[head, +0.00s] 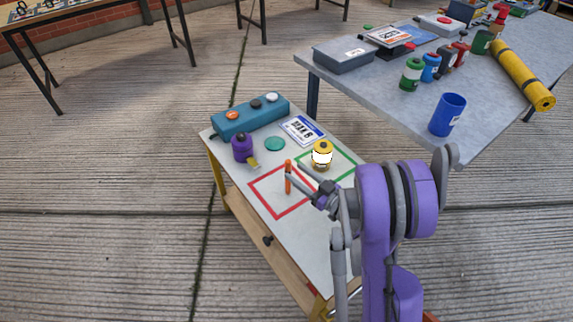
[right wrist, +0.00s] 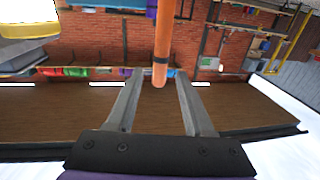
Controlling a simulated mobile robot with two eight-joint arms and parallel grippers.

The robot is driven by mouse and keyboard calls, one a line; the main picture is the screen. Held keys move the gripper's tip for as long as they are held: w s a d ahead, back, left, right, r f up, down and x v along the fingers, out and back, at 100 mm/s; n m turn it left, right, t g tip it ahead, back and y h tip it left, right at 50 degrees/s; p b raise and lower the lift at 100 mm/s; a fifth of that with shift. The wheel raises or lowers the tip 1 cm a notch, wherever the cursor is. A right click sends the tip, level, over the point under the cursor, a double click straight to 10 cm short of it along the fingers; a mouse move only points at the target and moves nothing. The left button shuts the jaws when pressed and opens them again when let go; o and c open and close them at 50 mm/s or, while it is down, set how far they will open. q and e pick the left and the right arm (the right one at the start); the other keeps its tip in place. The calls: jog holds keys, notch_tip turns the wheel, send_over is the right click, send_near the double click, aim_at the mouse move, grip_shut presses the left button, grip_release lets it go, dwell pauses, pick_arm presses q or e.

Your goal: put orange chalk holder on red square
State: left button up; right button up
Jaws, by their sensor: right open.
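The orange chalk holder (head: 287,177) is a thin upright stick in the head view, seen over the upper right part of the red square (head: 263,202), an outline on the small table. I cannot tell whether its lower end touches the table. My right gripper (head: 293,172) reaches in from the right at the holder. In the right wrist view the holder (right wrist: 162,40), with a dark band, shows between the spread fingers of the right gripper (right wrist: 158,74). The fingers are open with gaps on both sides of it. My left gripper is not in view.
The small table (head: 312,248) also bears a yellow jar (head: 322,154) at the green square (head: 345,153), a purple object (head: 242,148), a teal disc (head: 275,143), a teal box (head: 240,121) and a card (head: 302,130). A grey table (head: 400,115) with several items stands behind right.

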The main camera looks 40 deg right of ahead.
jog(key=s+a+f+g+y, duration=0.2)
jog(key=a+g, duration=0.2)
jog(key=a, duration=0.5)
jog(key=s+a+f+g+y, duration=0.2)
jog(key=a+g, duration=0.2)
jog(key=a, duration=0.5)
jog(key=s+a+g+h, duration=0.2)
jog(key=s+a, duration=0.1)
jog(key=s, duration=0.3)
jog(key=s+a+g+h, duration=0.2)
jog(key=s+g+h, duration=0.1)
jog(key=s, duration=0.3)
jog(key=shift+s+a+r+m+g, duration=0.3)
jog(key=shift+s+a, duration=0.1)
